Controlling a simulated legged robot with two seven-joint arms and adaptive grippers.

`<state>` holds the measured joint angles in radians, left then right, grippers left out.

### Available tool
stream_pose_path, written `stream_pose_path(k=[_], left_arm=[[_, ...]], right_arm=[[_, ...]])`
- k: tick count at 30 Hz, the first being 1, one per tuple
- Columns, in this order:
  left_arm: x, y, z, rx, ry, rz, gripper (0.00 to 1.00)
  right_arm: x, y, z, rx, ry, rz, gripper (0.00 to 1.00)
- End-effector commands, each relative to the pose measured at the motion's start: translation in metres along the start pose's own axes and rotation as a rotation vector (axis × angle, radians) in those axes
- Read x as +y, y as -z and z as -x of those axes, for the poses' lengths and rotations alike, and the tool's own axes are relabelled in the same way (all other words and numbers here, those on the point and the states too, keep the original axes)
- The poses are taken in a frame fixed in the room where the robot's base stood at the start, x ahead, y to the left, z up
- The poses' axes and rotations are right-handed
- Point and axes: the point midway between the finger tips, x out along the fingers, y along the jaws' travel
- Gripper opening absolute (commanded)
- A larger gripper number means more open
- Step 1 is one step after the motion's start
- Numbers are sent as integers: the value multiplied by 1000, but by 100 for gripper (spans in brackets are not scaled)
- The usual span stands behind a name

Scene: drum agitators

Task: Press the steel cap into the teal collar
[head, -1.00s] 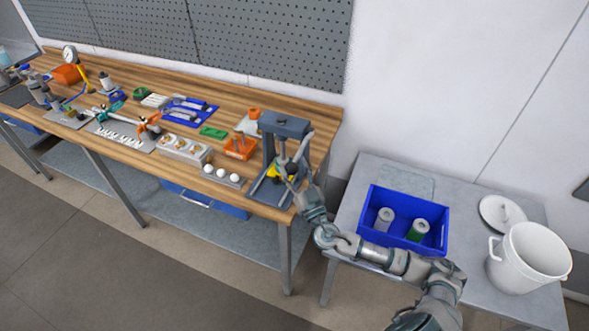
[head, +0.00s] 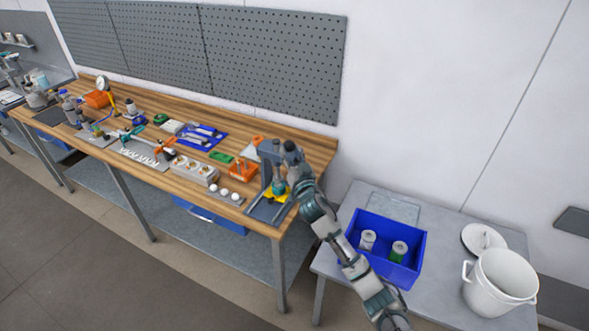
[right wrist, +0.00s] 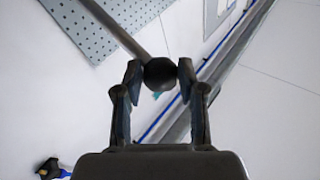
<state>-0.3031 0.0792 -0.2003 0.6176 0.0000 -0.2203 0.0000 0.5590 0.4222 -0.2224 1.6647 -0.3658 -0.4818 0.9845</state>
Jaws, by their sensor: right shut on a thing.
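The grey bench press (head: 268,166) stands at the right end of the wooden bench. The teal collar (head: 279,187) sits low in it, upright on a yellow holder (head: 274,197). I cannot make out the steel cap; the collar's top is small and partly crowded by the press. My right gripper (head: 291,152) is beside the top of the press. In the right wrist view my right gripper (right wrist: 158,76) is shut on the black ball knob (right wrist: 160,74) of a lever rod (right wrist: 118,30). My left gripper is not in view.
Orange (head: 243,170) and green (head: 221,157) trays and a row of white balls (head: 223,192) lie left of the press. A blue bin (head: 409,270) with two cylinders and a white pot (head: 497,284) stand on the side table. A pegboard (head: 270,65) hangs behind.

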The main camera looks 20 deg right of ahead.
Motion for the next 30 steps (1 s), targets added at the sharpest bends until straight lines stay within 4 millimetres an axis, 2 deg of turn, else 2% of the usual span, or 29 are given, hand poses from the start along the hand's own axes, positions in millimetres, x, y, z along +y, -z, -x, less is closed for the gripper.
stream_pose_path(k=[3,12,21,29,30], left_arm=[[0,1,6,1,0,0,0],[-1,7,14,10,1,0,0],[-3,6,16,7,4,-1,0],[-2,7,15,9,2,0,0],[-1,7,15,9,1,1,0]], right_arm=[[5,9,-15,-1,-5,4,0],[16,22,-34,2,-8,5,0],[22,27,-38,9,-4,5,0],[19,29,-36,11,-4,7,0],[18,29,-36,11,-4,7,67]])
